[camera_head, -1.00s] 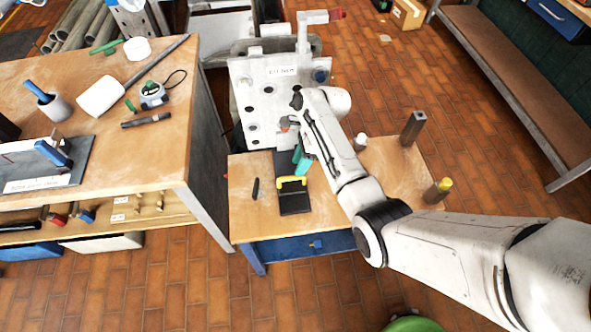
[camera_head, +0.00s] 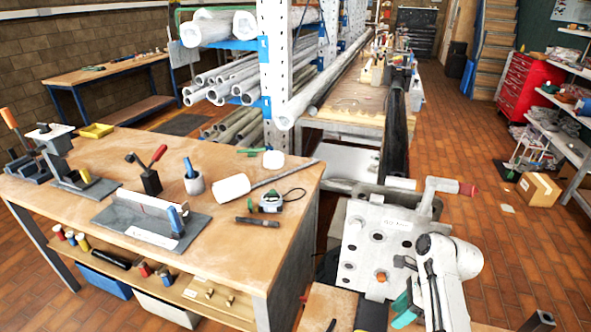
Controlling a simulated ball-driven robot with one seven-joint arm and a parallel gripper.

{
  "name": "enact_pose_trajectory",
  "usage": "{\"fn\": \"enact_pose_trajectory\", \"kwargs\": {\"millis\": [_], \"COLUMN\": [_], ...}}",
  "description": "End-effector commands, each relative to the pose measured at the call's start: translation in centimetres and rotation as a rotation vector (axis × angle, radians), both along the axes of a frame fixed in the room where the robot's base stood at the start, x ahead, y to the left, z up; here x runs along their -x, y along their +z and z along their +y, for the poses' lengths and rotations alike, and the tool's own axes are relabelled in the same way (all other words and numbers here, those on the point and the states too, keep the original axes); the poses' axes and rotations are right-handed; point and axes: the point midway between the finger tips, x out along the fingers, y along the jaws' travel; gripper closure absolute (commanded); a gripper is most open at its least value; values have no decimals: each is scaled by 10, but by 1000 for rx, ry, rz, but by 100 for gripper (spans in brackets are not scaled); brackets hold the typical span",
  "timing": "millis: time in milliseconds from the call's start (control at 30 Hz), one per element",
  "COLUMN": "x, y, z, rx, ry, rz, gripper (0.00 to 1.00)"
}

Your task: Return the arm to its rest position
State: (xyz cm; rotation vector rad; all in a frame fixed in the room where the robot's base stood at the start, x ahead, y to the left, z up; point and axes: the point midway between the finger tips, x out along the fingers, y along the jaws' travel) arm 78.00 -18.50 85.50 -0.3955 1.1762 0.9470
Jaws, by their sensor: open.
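My arm (camera_head: 440,295) rises from the bottom edge at the lower right of the head view. Its white, rounded wrist joint stands in front of the right side of a grey flange plate with several holes. My gripper (camera_head: 403,262) shows as small dark fingers just left of that joint, in front of the plate (camera_head: 362,236). It is open, and I see nothing between the fingers. Whether the fingers touch the plate cannot be told. Most of the arm is out of view.
A workbench (camera_head: 120,165) with tools fills the left. The tiled floor at right is open near a cardboard box (camera_head: 538,190).

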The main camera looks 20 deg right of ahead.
Motion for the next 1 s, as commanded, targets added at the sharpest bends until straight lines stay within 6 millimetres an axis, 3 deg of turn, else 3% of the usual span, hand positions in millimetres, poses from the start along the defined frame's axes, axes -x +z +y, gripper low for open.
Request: {"fn": "enact_pose_trajectory", "kwargs": {"millis": [133,233,533,800,1000], "x": [6,23,112,198,238], "y": [-5,-15,-36,-18,4], "z": [6,19,70,99,106], "rx": [16,59,254,383,424], "ry": [50,185,918,1629,2002], "rz": [-17,-61,-265,-397,-443], "gripper": [58,58,58,58,58]}}
